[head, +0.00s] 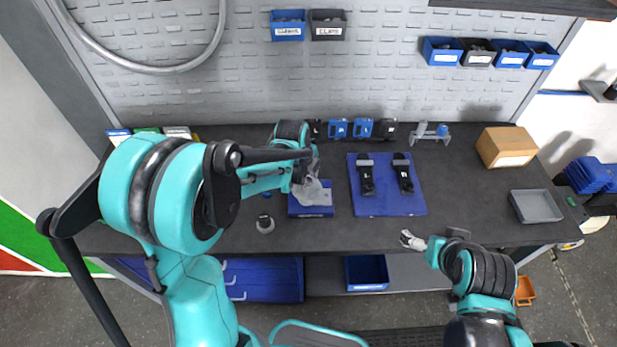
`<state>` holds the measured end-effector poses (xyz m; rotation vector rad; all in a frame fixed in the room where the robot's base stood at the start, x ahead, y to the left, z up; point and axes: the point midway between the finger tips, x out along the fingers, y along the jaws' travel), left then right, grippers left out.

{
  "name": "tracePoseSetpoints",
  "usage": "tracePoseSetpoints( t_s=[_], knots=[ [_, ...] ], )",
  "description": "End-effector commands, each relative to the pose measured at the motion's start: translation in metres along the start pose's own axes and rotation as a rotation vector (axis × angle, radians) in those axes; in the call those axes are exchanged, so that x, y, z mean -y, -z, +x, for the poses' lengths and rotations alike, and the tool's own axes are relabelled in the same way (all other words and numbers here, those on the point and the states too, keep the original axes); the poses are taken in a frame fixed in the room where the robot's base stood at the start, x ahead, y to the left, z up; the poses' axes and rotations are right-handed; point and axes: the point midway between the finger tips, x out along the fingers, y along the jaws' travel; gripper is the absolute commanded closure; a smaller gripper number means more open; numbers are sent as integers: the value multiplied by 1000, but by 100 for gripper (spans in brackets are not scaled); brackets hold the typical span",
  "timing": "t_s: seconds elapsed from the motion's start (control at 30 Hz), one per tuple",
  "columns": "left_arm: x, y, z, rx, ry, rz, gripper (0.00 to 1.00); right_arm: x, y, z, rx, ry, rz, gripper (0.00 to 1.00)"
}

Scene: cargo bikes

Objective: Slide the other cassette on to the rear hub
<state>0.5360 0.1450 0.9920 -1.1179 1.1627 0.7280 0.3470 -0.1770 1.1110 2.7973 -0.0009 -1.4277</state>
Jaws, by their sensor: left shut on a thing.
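My left gripper (314,192) reaches over a blue labelled bin (317,211) at the middle of the bench. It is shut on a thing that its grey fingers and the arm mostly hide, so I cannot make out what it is.
A blue mat (390,208) with two black parts lies right of the bin. Several blue and black holders (362,128) line the back. A cardboard box (506,147) and a grey tray (536,206) stand at the right. The bench before the stand is clear.

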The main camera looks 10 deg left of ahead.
Motion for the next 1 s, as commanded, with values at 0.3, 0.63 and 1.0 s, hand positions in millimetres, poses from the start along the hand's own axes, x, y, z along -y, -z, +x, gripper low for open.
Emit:
tracePoseSetpoints(
  t_s=[0.3, 0.63, 1.0],
  knots=[
    [2, 2, 2, -3, 4, 1, 52, 0, 0, 1, 0, 0, 0, 7],
    [1, 1, 1, -2, 3, 0, 52, 0, 0, 0, 0, 0, 0, 7],
    [1, 0, -11, -1, 2, 0, 52, 0, 0, 0, 0, 0, 0, 7]
  ],
)
